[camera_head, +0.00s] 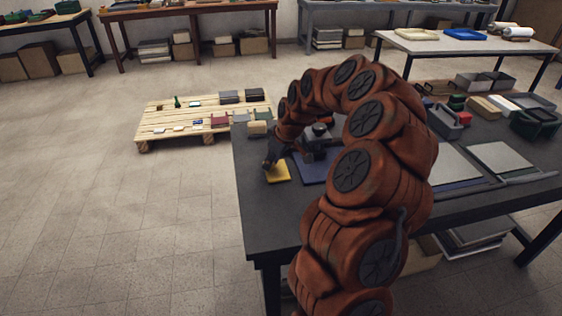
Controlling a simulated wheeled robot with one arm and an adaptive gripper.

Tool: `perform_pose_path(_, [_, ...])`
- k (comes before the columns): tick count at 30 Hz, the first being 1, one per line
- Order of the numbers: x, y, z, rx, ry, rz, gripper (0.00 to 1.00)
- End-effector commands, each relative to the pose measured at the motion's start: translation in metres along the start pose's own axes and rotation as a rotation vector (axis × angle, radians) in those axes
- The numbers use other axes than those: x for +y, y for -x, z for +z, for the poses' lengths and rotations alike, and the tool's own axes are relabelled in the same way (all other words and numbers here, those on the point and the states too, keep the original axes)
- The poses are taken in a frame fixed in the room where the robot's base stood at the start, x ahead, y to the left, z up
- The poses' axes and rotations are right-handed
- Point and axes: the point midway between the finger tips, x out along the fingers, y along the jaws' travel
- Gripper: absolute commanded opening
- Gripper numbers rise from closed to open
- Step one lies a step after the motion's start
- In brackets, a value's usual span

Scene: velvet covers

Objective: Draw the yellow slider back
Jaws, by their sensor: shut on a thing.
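The yellow slider (280,174) shows as a small flat yellow piece near the left edge of the dark table, beside a dark blue flat cover (308,172). My gripper (268,166) reaches down at the slider's upper left and is shut on it. The fingertips are small and dark here, so the exact grip is hard to make out. My arm hides part of the blue cover and the table to its right.
The dark table (268,215) carries pale flat panels (500,157) and grey bins (446,122) at right. A wooden pallet (165,122) with small items lies on the floor at left. The table's front left is clear.

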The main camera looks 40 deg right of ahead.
Motion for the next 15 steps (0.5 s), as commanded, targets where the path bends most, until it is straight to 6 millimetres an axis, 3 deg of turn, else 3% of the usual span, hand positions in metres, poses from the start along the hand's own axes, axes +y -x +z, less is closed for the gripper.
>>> perform_pose_path(7, [-0.049, -0.020, -0.045, 0.002, 0.006, 0.001, 0.00])
perform_pose_path(15, [-0.066, -0.025, -0.061, 0.003, 0.001, 0.000, 0.00])
